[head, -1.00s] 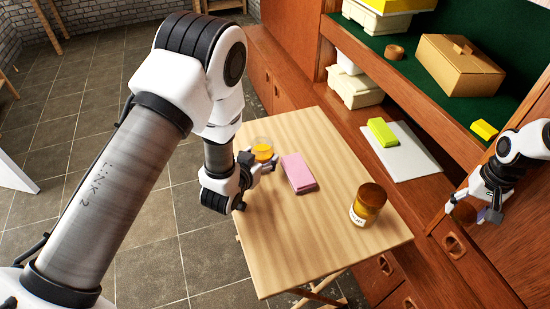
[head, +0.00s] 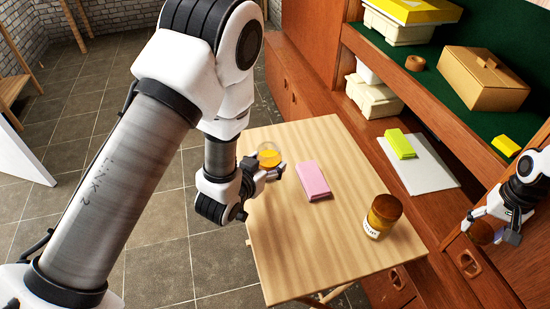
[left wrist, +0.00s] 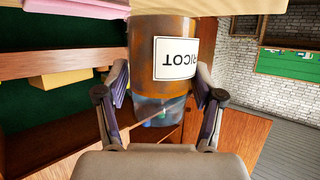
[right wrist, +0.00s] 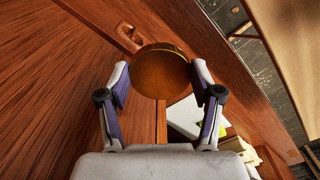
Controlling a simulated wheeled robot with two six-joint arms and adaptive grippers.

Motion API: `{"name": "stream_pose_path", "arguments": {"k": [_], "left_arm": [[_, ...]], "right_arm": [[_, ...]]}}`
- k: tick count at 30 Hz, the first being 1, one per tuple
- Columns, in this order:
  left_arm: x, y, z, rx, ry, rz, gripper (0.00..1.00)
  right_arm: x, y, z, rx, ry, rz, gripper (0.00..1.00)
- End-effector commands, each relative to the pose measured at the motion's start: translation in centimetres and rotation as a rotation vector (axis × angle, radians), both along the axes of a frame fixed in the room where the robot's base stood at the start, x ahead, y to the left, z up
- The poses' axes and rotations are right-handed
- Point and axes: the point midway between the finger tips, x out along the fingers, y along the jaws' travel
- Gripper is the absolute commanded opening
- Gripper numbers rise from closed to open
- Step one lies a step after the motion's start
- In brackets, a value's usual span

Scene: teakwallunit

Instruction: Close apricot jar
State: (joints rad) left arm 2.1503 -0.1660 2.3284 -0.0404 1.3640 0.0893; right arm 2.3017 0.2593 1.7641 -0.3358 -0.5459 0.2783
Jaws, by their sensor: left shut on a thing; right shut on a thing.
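The apricot jar (head: 268,158) stands lidless on the far left of the wooden table, orange inside with a clear glass upper part. Its label, partly reading "RICOT", shows upside down in the left wrist view (left wrist: 175,58). My left gripper (head: 277,172) is shut on the jar's side, with a finger on either side. My right gripper (head: 497,228) is shut on a round brown lid (right wrist: 160,72), held off the table's right side in front of the cabinet. The lid also shows in the head view (head: 482,233).
A second jar with a brown lid (head: 383,215) stands near the table's right corner. A pink block (head: 314,180) lies mid-table. A yellow-green block (head: 400,144) rests on a white board (head: 432,172) on the cabinet ledge. The table's front is clear.

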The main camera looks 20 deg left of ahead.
Motion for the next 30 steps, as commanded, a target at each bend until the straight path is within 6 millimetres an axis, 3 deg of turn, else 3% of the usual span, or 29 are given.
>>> {"name": "stream_pose_path", "arguments": {"k": [4,7,9,16,21,30], "left_arm": [[-3.6,0.8,0.1,-0.002,0.002,0.002,0.12],[-6.2,1.3,1.0,-0.003,0.006,0.002,0.12],[-7.0,1.5,1.9,-0.003,0.008,0.000,0.12],[-9.8,2.1,1.6,-0.003,0.004,0.000,0.12],[-11.0,2.3,1.3,-0.001,0.000,0.000,0.12],[-11.2,2.4,1.1,0.000,-0.003,0.000,0.12]], "right_arm": [[0.0,0.0,-0.7,0.000,0.000,0.000,0.52],[0.0,0.0,1.0,0.000,-0.001,0.000,0.52],[0.0,0.0,3.7,0.000,-0.001,0.000,0.52],[0.0,0.0,7.3,0.000,0.000,0.000,0.52],[0.0,0.0,8.0,0.000,0.000,0.000,0.52],[0.0,0.0,7.9,0.000,0.000,0.000,0.52]]}}
